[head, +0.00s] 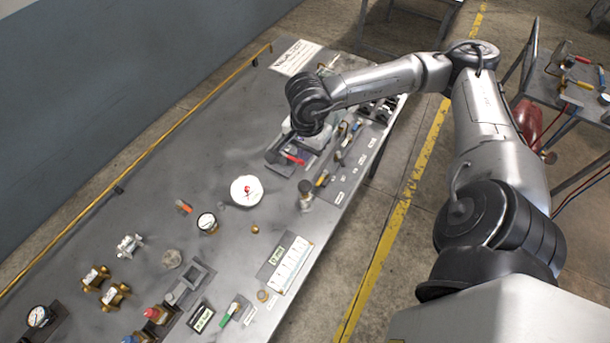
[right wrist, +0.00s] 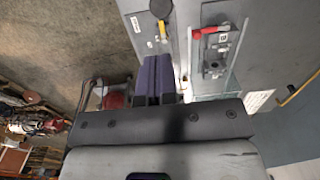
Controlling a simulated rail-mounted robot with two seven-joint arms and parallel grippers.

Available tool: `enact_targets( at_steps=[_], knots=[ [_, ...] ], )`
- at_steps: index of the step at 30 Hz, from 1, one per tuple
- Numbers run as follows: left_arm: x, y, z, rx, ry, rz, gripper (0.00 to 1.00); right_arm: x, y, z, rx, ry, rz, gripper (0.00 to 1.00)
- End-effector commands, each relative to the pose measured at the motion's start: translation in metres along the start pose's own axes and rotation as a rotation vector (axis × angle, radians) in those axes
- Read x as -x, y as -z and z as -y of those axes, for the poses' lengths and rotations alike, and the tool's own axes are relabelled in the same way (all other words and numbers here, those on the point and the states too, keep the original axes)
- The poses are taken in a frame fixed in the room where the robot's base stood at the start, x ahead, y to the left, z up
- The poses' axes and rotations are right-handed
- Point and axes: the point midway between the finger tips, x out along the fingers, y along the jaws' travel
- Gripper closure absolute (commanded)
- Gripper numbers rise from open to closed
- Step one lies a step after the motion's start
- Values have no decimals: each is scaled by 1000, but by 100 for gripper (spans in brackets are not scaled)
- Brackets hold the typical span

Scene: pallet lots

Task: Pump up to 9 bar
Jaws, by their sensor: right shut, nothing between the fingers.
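A red-handled lever (head: 292,158) shows on a fixture on the grey bench, just below my right wrist in the head view. In the right wrist view the red handle (right wrist: 212,31) lies across a metal frame, to the right of my fingers and apart from them. My right gripper (right wrist: 158,62) is shut and empty, its two dark fingers side by side. In the head view my wrist and hand partly hide the fixture. A gauge with a white dial (head: 207,221) sits mid-bench, and another gauge (head: 40,316) is at lower left. Their readings are too small to tell.
A white round disc with a red mark (head: 247,190) lies mid-bench. Brass fittings (head: 115,295), a white chart (head: 290,265) and several tools along the right edge occupy the bench. A yellow rail (head: 150,150) runs along the far edge. Bare bench shows at left centre.

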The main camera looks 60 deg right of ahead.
Motion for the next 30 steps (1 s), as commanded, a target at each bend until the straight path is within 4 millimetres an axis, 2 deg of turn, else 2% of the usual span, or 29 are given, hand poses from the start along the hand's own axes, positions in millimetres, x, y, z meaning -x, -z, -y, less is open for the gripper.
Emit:
enact_targets(
  at_steps=[5,21,30],
  knots=[
    [1,0,2,-6,5,1,60,-14,0,0,1,-4,2,100],
    [8,2,1,-4,2,0,60,-107,0,0,-1,-3,1,100],
    [11,4,-2,5,-5,-1,60,-135,0,0,0,-1,1,100]
  ],
)
